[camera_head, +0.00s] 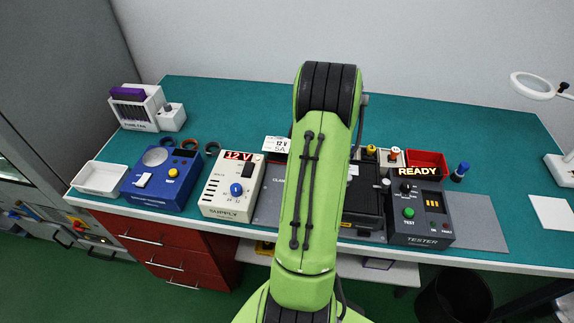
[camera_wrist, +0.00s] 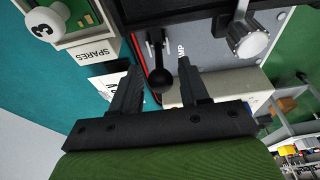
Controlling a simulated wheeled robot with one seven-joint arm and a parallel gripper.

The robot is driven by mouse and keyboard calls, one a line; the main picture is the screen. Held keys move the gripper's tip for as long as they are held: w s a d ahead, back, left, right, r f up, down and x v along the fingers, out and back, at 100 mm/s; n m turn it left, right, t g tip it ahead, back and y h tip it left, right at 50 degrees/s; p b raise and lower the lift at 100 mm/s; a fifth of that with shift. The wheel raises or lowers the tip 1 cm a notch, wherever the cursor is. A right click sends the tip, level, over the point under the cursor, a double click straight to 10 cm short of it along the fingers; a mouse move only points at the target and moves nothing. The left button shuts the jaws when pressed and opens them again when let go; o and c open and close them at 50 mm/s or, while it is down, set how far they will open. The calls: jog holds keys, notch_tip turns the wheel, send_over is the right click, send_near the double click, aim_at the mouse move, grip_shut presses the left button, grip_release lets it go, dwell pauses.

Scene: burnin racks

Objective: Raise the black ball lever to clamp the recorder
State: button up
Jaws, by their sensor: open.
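The black ball lever (camera_wrist: 160,78) shows in the wrist view, its ball close in front of my gripper. My gripper (camera_wrist: 159,68) is open, with one dark finger on each side of the ball. I cannot tell whether either finger touches it. The lever's shaft runs up to a grey plate (camera_wrist: 205,48) with partly hidden lettering. In the head view my green arm hides the lever and my gripper. A black box (camera_head: 365,205), perhaps the recorder, shows to the right of my arm on the grey clamp base (camera_head: 268,212).
A supply box (camera_head: 232,187) reading 12 V stands left of the base, and a tester (camera_head: 420,215) reading READY stands right. A silver knob (camera_wrist: 252,40) stands near the lever. A box marked SPARES (camera_wrist: 95,50) is at the left in the wrist view.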

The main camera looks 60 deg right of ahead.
jog(key=shift+w+a+r+p+v, duration=0.15)
jog(key=shift+w+p+v, duration=0.2)
jog(key=shift+p+v, duration=1)
jog(key=shift+w+a+r+p+v, duration=0.1)
jog(key=shift+w+p+v, duration=0.25)
jog(key=shift+p+v, duration=1)
jog(key=shift+w+a+p+v, duration=0.25)
jog(key=shift+p+v, duration=0.55)
jog(key=shift+v, duration=1)
jog(key=shift+w+d, duration=0.1)
